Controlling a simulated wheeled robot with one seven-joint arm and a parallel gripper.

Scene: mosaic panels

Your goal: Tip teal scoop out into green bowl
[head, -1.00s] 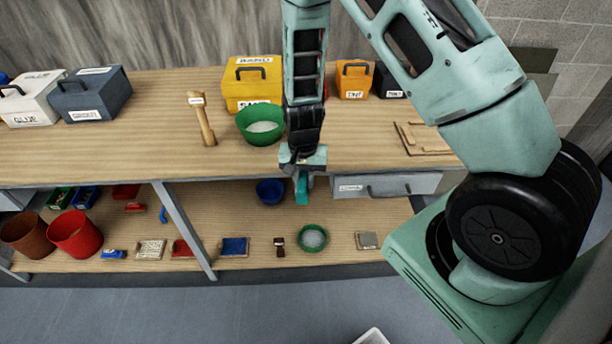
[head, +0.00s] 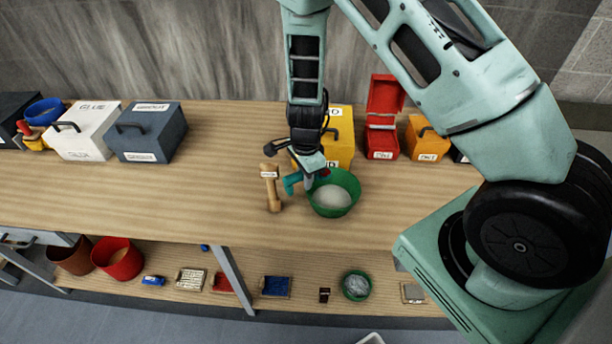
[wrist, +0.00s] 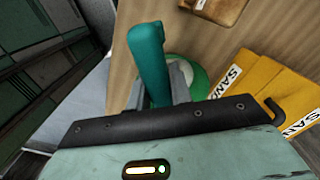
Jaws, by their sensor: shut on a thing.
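My gripper (head: 308,178) is shut on the teal scoop (head: 292,185), just above the left rim of the green bowl (head: 335,212) on the workbench. The teal handle juts out to the left of my gripper. In the wrist view the handle (wrist: 148,55) stands up between the fingers, and the scoop's other end is hidden behind my gripper. I cannot tell how far it is tilted or what it holds. The green bowl has pale grainy material inside. In the wrist view only part of the bowl (wrist: 199,85) shows beyond the fingers.
A wooden mallet (head: 270,190) stands close to the left of my gripper. A yellow box (head: 341,140) is right behind the bowl, with an open red box (head: 382,125) to its right. Another green bowl (head: 356,285) sits on the lower shelf. The bench front is clear.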

